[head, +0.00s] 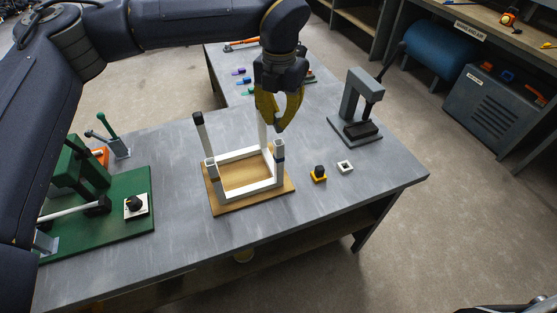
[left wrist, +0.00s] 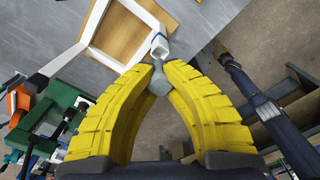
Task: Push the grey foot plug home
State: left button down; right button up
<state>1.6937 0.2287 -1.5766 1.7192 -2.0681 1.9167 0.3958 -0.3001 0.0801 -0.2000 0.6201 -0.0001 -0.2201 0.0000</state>
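The upturned white chair frame (head: 238,157) stands on a wooden board, legs up; it also shows in the left wrist view (left wrist: 67,60). My left gripper (head: 279,127) points down over its near right leg (head: 278,168). In the left wrist view the yellow fingers (left wrist: 157,77) are closed around the small grey foot plug (left wrist: 158,84), which sits by the end of a white leg (left wrist: 160,46). How deep the plug sits is hidden. The far left leg (head: 198,119) has a black end. My right arm, with a small gripper end (left wrist: 224,58), hangs off the table side.
A yellow block with a black knob (head: 319,174) and a white holed block (head: 345,167) lie right of the board. A grey press (head: 358,112) stands behind them. A green fixture (head: 120,225) is at left. The near tabletop is clear.

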pick_arm(q)
jog(key=shift+f, duration=0.1)
jog(key=shift+f, duration=1.45)
jog(key=shift+f, duration=1.3)
dwell(0.6)
jog(key=c, duration=1.5)
grip_release()
jog(key=shift+r, duration=6.05)
